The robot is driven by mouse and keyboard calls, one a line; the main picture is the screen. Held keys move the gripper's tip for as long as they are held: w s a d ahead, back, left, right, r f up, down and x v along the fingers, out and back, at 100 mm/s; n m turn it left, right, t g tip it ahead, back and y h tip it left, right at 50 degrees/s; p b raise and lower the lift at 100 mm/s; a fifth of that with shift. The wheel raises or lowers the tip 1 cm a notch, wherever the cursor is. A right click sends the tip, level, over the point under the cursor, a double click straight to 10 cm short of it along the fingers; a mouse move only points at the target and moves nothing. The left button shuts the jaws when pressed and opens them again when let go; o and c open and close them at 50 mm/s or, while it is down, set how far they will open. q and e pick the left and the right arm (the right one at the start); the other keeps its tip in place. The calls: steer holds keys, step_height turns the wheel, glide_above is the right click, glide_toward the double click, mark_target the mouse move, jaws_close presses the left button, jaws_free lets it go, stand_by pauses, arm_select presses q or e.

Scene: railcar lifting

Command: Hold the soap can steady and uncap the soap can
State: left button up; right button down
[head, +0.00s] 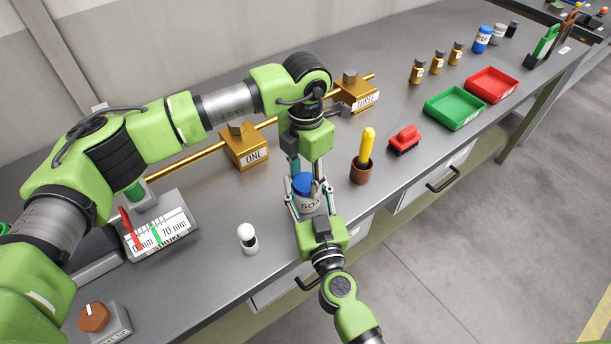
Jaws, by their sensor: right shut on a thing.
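The soap can (308,206), a pale can with a partly hidden label reading "SO", stands near the bench's front edge. Its blue cap (303,185) is on top of it. My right gripper (310,208) reaches in from the front and is shut on the can's body, one finger along each side. My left gripper (304,176) points down from above, its fingers beside the blue cap. I cannot tell whether these fingers touch the cap. The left gripper hides part of the cap, and the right gripper hides the can's lower part.
A brown pot with a yellow stick (365,155) stands close to the right. A white-topped bottle (247,239) stands to the left. A red toy car (405,140) and green tray (454,108) are farther right.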

arm_select(q)
steer(key=o, duration=0.3)
steer(key=shift+o, duration=0.2)
steer(key=shift+r, duration=2.3)
steer(key=shift+c, duration=0.6)
steer(key=m, duration=0.1)
steer(key=r+m, duration=0.1)
steer(key=m, duration=0.2)
steer(key=shift+r+m, duration=0.35)
steer(key=shift+m, duration=0.05)
steer(key=m, duration=0.1)
steer(key=r+m, duration=0.1)
steer(key=m, duration=0.3)
steer(key=shift+r, duration=0.3)
steer(key=shift+f, duration=4)
steer(key=shift+c, duration=0.3)
